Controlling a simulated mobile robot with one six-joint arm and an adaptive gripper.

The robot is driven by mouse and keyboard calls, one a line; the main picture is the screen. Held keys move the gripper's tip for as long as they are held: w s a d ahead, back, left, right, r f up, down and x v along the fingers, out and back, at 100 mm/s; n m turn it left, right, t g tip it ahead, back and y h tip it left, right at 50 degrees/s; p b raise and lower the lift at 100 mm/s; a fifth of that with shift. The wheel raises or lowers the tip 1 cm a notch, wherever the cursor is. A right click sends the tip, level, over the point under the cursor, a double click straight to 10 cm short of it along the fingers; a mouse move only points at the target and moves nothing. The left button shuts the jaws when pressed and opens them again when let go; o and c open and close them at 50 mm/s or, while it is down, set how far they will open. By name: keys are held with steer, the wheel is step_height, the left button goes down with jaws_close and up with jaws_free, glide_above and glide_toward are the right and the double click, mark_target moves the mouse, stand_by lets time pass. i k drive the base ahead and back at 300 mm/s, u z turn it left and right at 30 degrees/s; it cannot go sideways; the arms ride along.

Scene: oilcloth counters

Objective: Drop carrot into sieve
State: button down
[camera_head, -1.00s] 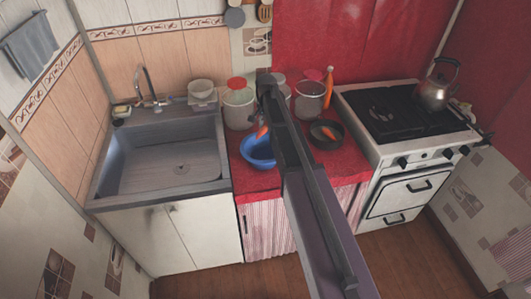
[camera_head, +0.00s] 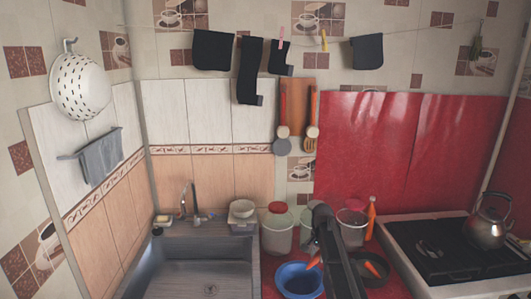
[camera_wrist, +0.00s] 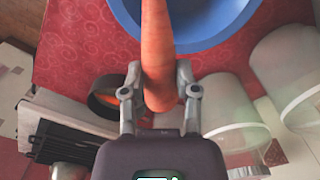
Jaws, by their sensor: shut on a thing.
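My gripper (camera_wrist: 159,85) is shut on a carrot (camera_wrist: 157,45), with a finger on each side. The carrot's far end overlaps the blue bowl-shaped vessel (camera_wrist: 216,42) in the wrist view. In the head view the carrot (camera_head: 314,262) shows beside my arm, by the back right rim of the blue vessel (camera_head: 300,284); my gripper is mostly hidden there. Holes in the blue vessel cannot be made out. A white colander with dark spots (camera_head: 80,85) hangs on the left wall, far from my gripper.
A dark pan (camera_head: 374,267) with something orange in it stands to the right. Pale containers, one being a red-lidded pot (camera_head: 277,232), and an orange bottle (camera_head: 371,217) stand behind. The sink (camera_head: 195,270) is left; the stove with a kettle (camera_head: 489,220) is right.

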mark_target(381, 277)
steer(key=z, duration=1.3)
steer(key=i, duration=0.4)
steer(key=u, duration=0.75)
